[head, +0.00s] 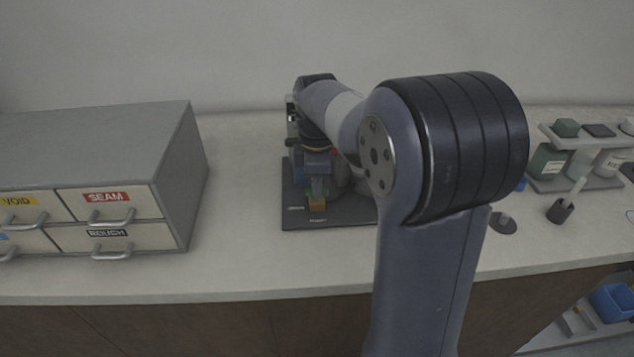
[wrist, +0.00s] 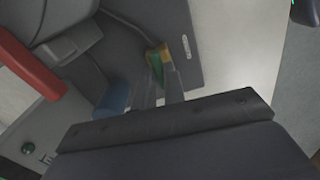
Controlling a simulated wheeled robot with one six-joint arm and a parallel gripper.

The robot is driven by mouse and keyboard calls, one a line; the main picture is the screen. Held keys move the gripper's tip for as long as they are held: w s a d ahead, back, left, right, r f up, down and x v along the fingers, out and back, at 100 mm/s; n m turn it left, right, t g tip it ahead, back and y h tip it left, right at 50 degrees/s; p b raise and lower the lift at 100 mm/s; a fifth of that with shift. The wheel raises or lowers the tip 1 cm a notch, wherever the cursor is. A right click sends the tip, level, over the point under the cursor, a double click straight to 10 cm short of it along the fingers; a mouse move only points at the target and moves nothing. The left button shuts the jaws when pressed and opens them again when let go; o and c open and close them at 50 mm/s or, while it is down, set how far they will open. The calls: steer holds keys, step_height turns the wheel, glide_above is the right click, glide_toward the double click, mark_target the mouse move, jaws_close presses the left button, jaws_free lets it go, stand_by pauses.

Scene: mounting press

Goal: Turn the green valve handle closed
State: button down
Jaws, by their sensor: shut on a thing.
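The green valve handle (wrist: 155,66) shows in the wrist view between the two fingertips of my gripper (wrist: 162,74). The fingers are shut on it, and they hide part of it. A yellow-orange piece (wrist: 164,54) sits right beside the green at the fingertips. In the head view the green handle (head: 318,188) is a small patch below my gripper (head: 318,178), above the yellow-orange piece. My wrist and arm cover most of the press behind it. The handle's exact angle is hard to tell.
A blue cylindrical part (wrist: 117,97) and a red bar (wrist: 30,62) are near the fingers. A dark mat (head: 296,215) lies under the press. A grey drawer cabinet (head: 195,170) stands left, a bottle rack (head: 575,184) right. Counter between cabinet and mat is clear.

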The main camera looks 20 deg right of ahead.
steer(key=m+p, duration=0.2)
steer(key=m, duration=0.1)
steer(key=shift+r+m, duration=0.15)
steer(key=shift+m, duration=0.25)
steer(key=m+p, duration=0.2)
steer(key=m, duration=0.2)
steer(key=shift+m+p, duration=0.3)
steer(key=m+p, duration=0.1)
steer(key=m, duration=0.3)
steer(key=shift+p, duration=0.3)
steer(key=shift+m+p, duration=0.5)
steer(key=shift+m, duration=1.9)
steer(key=c, duration=1.5)
jaws_free()
